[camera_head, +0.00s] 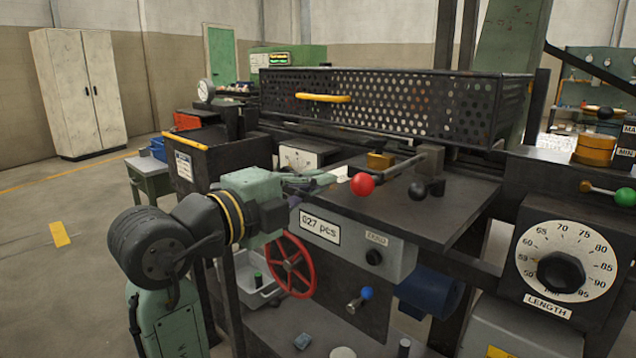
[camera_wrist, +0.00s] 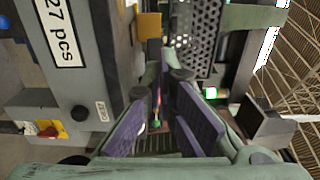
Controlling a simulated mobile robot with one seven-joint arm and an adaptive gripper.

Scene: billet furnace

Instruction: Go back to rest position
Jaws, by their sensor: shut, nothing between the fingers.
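My gripper (camera_head: 322,181) shows in the head view above the front edge of the machine's dark table, left of the red ball knob (camera_head: 362,184). It points right and its fingers are shut with nothing held. In the wrist view my gripper (camera_wrist: 163,72) stretches away from the camera, its purple-padded fingers converging. The "027 pcs" counter panel (camera_head: 342,239) is below and right of the gripper. I cannot tell how close the fingertips are to the red knob.
A black-knobbed lever (camera_head: 417,190), a perforated guard (camera_head: 400,101) with a yellow handle and a red handwheel (camera_head: 290,264) are around the arm. The LENGTH dial (camera_head: 566,262) stands at right. Open floor (camera_head: 50,285) lies at left.

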